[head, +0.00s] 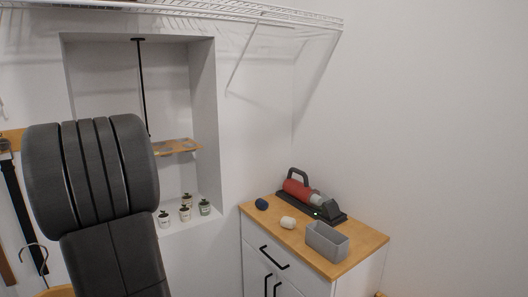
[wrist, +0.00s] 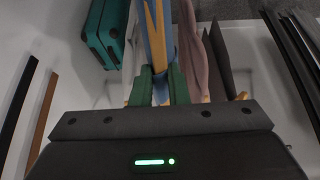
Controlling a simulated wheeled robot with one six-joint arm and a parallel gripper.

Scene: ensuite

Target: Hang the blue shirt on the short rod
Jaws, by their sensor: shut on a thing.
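In the wrist view my gripper (wrist: 161,88) has its green fingers closed on a wooden hanger (wrist: 158,40). The blue shirt (wrist: 170,42) shows as narrow blue strips along the hanger, seen nearly edge-on. In the head view a metal hanger hook (head: 34,247) and a bit of wood show at the lower left; my arm hides my gripper and the shirt there. A thin black rod (head: 142,85) runs down inside the wall niche; I cannot tell whether it is the short rod.
A wooden-topped cabinet (head: 364,243) stands at right, bearing a red handheld vacuum (head: 298,189) and a grey bin (head: 326,241). Small jars (head: 185,212) stand in the niche. A white wire shelf (head: 250,14) runs above. A pink garment (wrist: 194,50) and teal suitcase (wrist: 104,33) are near my gripper.

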